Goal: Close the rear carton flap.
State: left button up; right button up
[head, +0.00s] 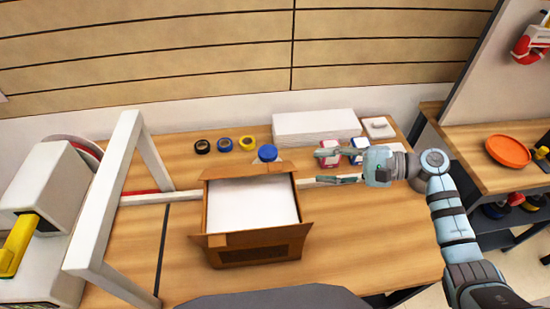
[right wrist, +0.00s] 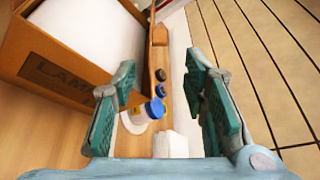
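The open brown carton (head: 260,250) stands on the table, with a white block filling most of its inside. Its rear flap (head: 235,172) is raised along the back edge and leans outward. The carton also shows at the left of the right wrist view (right wrist: 60,72), with printed letters on its side; I cannot clearly make out the rear flap there. My right gripper (head: 328,166) is open and empty, to the right of the carton's rear corner and apart from it. Its two fingers (right wrist: 160,68) are spread in the right wrist view. My left gripper is not in view.
A blue-capped bottle (head: 267,153) stands just behind the carton and shows between my fingers in the wrist view (right wrist: 148,112). Tape rolls (head: 225,145), a white stack (head: 315,126) and small boxes (head: 330,147) line the back. A white frame (head: 105,190) stands left.

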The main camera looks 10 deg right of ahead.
aim_at(278, 167)
jog(key=x, duration=1.2)
jog(key=shift+a+r, duration=0.1)
jog(key=shift+a, duration=0.1)
jog(key=shift+s+a, duration=0.15)
jog(key=shift+s, duration=0.05)
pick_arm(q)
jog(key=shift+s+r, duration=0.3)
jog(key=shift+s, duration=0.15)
pick_arm(e)
jog(key=shift+w, duration=0.1)
grip_shut()
